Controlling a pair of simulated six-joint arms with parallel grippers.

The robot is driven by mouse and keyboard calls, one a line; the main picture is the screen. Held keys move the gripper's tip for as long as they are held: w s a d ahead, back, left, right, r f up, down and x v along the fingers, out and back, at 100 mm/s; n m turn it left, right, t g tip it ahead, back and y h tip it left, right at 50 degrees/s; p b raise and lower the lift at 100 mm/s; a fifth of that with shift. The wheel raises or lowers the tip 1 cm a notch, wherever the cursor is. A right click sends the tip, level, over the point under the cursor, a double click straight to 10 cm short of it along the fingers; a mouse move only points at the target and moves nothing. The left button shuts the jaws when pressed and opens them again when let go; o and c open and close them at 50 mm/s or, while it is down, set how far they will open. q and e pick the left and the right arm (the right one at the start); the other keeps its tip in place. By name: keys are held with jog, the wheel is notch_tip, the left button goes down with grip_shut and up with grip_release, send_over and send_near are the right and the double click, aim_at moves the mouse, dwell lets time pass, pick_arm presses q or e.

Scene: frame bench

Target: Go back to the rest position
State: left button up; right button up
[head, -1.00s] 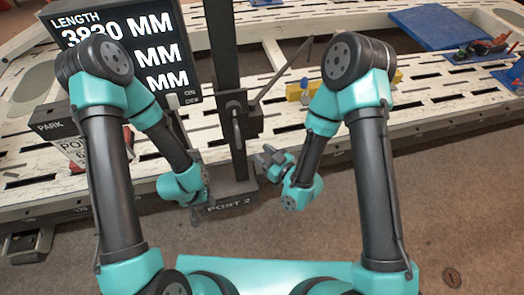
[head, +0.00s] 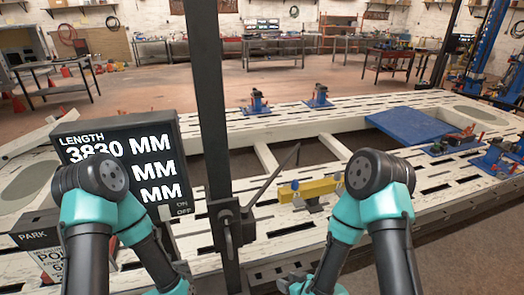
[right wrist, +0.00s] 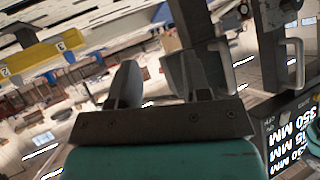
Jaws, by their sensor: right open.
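My right gripper (head: 292,280) is low in the head view, right of the dark post, partly cut by the bottom edge. The right wrist view shows my right gripper (right wrist: 156,78) open, its two dark fingers apart with nothing between them. My left arm comes down in front of the length display (head: 120,165), and its gripper is hidden below the head view's bottom edge. Both arms are bent, with their elbows raised.
The upright black post (head: 207,120) with a lever stands between my arms. A yellow bar (head: 308,190) lies on the slotted white frame bench (head: 275,235). A blue plate (head: 410,127) and clamps are farther right. Workshop tables stand behind.

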jog(key=s+d+f+m+g+h, duration=0.2)
jog(key=s+d+f+m+g, duration=0.1)
jog(key=s+d, duration=0.2)
jog(key=s+d+f+m+g+h, duration=0.2)
jog(key=s+d, duration=0.4)
jog(key=d, duration=0.3)
jog(key=f+m+g, duration=0.1)
jog(key=m+g, duration=0.1)
jog(key=shift+s+f+m+g, duration=0.2)
jog(key=shift+f+m+g, duration=0.1)
jog(key=shift+f, duration=0.05)
